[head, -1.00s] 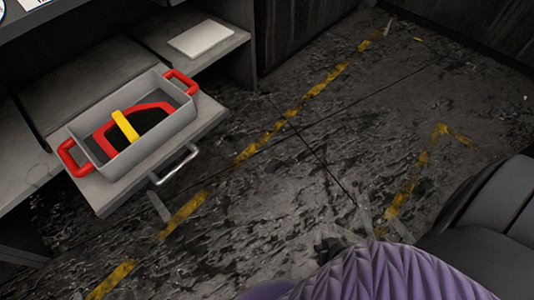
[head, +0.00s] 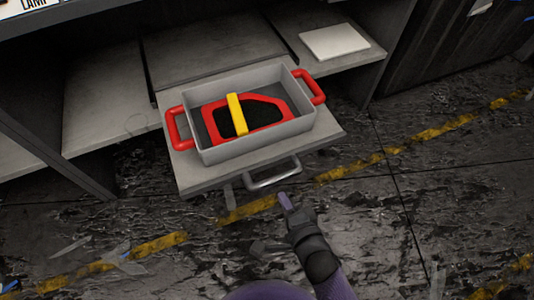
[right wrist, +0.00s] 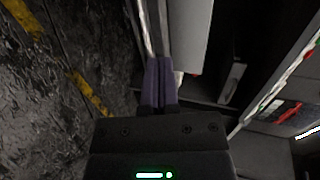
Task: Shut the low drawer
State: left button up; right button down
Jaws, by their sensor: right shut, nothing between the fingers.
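The low drawer (head: 190,181) is pulled out from under the shelf, a flat grey board with a metal bar handle (head: 272,178) on its front. A grey bin with red handles (head: 204,153) sits on it, holding a red-rimmed black piece (head: 265,112) with a yellow bar (head: 237,114). My right gripper (head: 284,200) is shut and empty, just in front of the drawer handle; I cannot tell if it touches. In the right wrist view its closed fingers (right wrist: 160,68) point at the drawer's pale edge (right wrist: 187,40). My left gripper is not in view.
A white flat block (head: 334,41) lies on the shelf to the right of the drawer. A dark upright post (head: 70,150) stands at the left. The dark floor with yellow dashes (head: 350,170) is open in front and to the right.

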jog(key=b, duration=0.5)
send_near(262, 162)
jog(key=x, duration=0.5)
jog(key=shift+a+f, duration=0.1)
jog(key=shift+f, duration=0.15)
jog(key=shift+w+a+b, duration=0.1)
jog(key=shift+w+b, duration=0.2)
jog(key=shift+w, duration=0.05)
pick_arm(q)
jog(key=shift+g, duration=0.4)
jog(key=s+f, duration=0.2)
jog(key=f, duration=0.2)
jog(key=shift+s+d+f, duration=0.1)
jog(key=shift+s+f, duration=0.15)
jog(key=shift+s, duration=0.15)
pick_arm(e)
jog(key=shift+r, duration=0.1)
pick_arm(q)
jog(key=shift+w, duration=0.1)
